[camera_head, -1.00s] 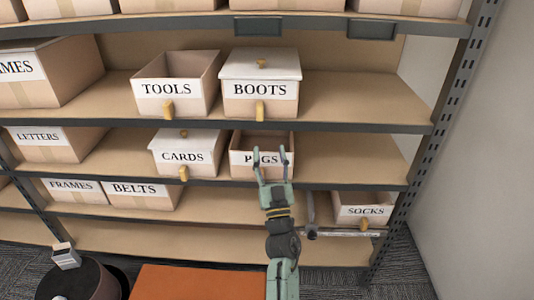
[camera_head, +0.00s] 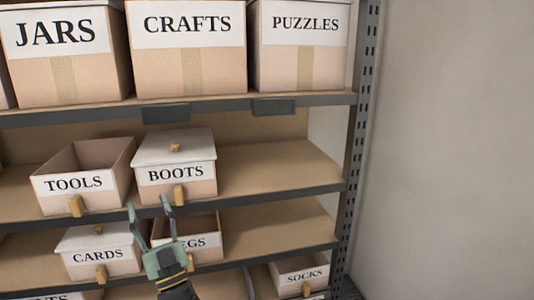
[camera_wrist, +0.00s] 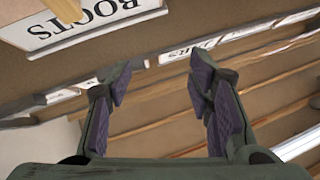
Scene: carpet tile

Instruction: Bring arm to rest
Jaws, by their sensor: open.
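My gripper (camera_head: 150,212) is open and empty in the head view, its two fingers pointing up in front of the shelf. It overlaps the left part of the PEGS box (camera_head: 200,240), hiding the start of its label. The fingertips show just below the BOOTS box (camera_head: 178,172). In the wrist view, the two fingers (camera_wrist: 160,95) stand apart with nothing between them. The BOOTS label (camera_wrist: 90,22) shows upside down at the upper left of that view.
The open TOOLS box (camera_head: 75,183) and lidded CARDS box (camera_head: 100,253) sit left of the gripper. The SOCKS box (camera_head: 300,274) is low at right. JARS (camera_head: 65,60), CRAFTS (camera_head: 190,60) and PUZZLES (camera_head: 305,55) boxes stand above. A shelf post (camera_head: 362,130) and bare wall (camera_head: 450,150) are at right.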

